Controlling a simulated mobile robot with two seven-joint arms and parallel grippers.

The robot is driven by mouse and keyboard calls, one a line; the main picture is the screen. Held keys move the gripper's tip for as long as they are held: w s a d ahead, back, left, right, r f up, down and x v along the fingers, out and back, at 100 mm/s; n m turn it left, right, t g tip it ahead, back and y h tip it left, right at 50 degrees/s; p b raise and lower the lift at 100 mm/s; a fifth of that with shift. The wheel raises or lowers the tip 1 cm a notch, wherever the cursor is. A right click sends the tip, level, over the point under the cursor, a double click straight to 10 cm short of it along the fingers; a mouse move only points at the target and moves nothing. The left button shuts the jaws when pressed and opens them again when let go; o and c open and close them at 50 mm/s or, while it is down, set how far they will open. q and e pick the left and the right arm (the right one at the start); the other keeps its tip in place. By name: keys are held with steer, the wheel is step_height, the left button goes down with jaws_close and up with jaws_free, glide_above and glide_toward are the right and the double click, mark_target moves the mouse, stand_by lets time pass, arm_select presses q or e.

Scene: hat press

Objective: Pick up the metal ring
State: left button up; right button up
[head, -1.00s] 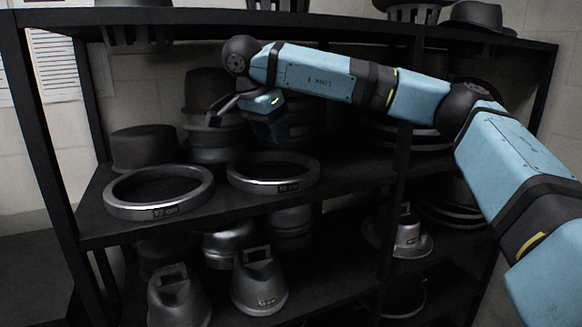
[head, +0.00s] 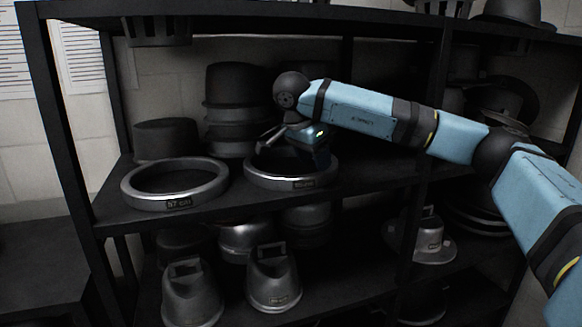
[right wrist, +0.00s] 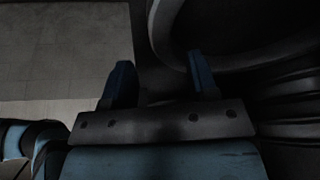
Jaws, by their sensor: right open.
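Two metal rings lie flat on the middle shelf. The left metal ring (head: 133,200) carries a label reading about 57 cm. The right metal ring (head: 262,182) also has a label, too small to read surely. My left gripper is not in view.
The black shelf (head: 110,213) has upright posts and a board above my arm. Dark hat forms (head: 168,140) stand behind the rings. Metal forms with handles (head: 273,285) fill the shelf below. Stacked hats and a form (head: 430,243) are farther right.

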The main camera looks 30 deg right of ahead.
steer(key=x, duration=0.5)
steer(key=shift+d+p, duration=0.2)
steer(key=shift+p, duration=0.1)
steer(key=shift+a, duration=0.1)
steer(key=shift+c, duration=1.2)
jaws_close()
